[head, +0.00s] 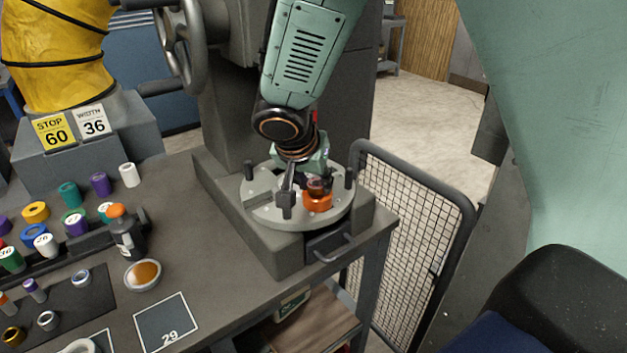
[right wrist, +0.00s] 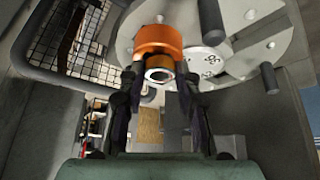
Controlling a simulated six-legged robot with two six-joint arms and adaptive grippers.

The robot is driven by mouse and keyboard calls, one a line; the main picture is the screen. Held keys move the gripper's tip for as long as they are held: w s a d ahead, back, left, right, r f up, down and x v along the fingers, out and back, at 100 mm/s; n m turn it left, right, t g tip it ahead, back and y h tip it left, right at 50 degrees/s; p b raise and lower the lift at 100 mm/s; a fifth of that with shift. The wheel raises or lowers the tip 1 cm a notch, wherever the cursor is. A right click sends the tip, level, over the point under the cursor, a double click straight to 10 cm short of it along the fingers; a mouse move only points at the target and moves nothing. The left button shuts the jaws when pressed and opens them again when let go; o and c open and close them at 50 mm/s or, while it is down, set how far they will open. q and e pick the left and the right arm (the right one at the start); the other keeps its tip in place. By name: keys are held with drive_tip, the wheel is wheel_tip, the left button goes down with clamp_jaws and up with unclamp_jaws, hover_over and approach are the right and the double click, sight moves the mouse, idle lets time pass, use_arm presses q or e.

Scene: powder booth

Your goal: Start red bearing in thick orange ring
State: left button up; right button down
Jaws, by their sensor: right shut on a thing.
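The thick orange ring (head: 317,203) sits on the round grey plate (head: 268,214) of the press, near its front right edge. In the right wrist view the ring (right wrist: 158,37) is just beyond my fingertips. My right gripper (head: 306,178) reaches down to the ring from above. In the right wrist view its two fingers (right wrist: 158,80) are shut on a small bearing (right wrist: 159,74) with a pale metal end and an orange-red side. The bearing is at the ring's mouth; whether it is inside cannot be told. My left gripper is not in view.
Dark posts (head: 349,179) stand up from the plate around the ring. The press column is behind. Left on the bench are a bottle (head: 124,232), a bowl (head: 143,274) and several coloured rolls. A mesh guard (head: 412,213) stands right of the bench.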

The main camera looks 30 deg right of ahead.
drive_tip(key=shift+s+f, duration=0.15)
drive_tip(key=c, duration=0.9)
unclamp_jaws()
drive_tip(key=shift+o, duration=0.2)
drive_tip(key=v, duration=1.2)
